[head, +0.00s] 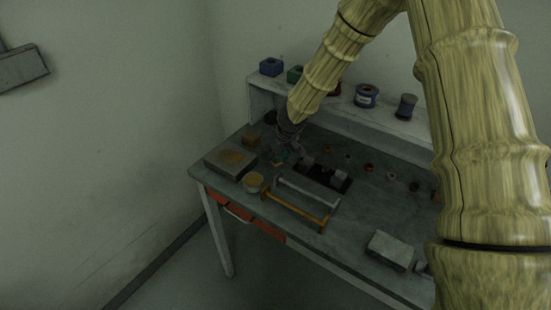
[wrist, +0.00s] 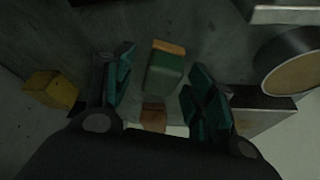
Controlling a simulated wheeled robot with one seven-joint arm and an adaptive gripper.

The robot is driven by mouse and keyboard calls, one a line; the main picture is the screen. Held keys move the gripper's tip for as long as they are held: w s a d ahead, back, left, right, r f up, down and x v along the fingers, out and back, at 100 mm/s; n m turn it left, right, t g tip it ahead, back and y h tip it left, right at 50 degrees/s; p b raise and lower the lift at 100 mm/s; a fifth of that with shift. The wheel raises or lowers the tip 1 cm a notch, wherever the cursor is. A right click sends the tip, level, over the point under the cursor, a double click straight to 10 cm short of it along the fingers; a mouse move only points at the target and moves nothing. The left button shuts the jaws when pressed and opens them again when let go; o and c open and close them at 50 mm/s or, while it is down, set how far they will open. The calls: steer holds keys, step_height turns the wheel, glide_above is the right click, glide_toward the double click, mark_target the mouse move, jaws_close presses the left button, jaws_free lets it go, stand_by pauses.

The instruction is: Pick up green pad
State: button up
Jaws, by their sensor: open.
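The green pad (wrist: 165,72) is a small block with a green face and an orange strip along one edge. In the wrist view it lies on the bench top between the two teal fingers of my gripper (wrist: 162,65). The fingers are open, with a gap on each side of the pad; I see no contact. In the head view my gripper (head: 284,150) is low over the left part of the workbench, and it largely hides the pad there.
On the workbench (head: 360,215) are a flat box (head: 222,165), a round tin (head: 253,182), an orange handle bar (head: 295,208) and a grey block (head: 390,250). A raised shelf with spools (head: 366,96) runs behind. The wrist view shows a yellow block (wrist: 50,89) and a brown block (wrist: 153,117) nearby.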

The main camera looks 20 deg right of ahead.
steer(key=c, duration=1.2)
step_height(320, 180, up, 10)
steer(key=shift+b, duration=0.45)
steer(key=o, duration=0.6)
steer(key=c, duration=0.4)
